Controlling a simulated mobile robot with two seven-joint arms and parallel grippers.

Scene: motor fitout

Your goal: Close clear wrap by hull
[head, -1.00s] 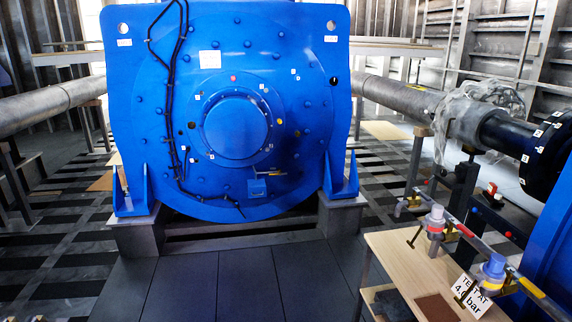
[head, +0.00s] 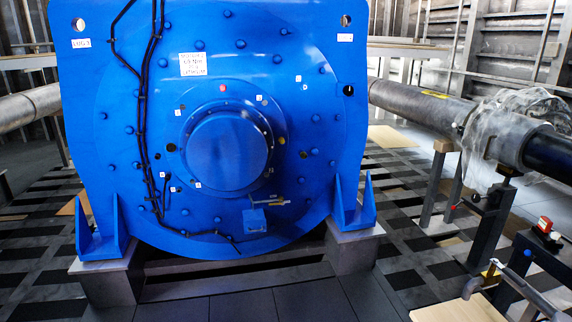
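The clear wrap (head: 478,126) is a crumpled transparent sheet around the pipe joint at the right of the head view, near the ribbed hull wall (head: 490,35). It hangs loosely, with a raised bunch on top and an edge hanging below the pipe. Whether its seam is open or closed cannot be told from here. Neither of my grippers shows in the head view.
A large blue motor (head: 300,130) on grey supports (head: 105,282) fills the middle. A grey pipe (head: 420,105) runs toward the wrap, above stands. Dark floor plates (head: 245,303) lie clear in front.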

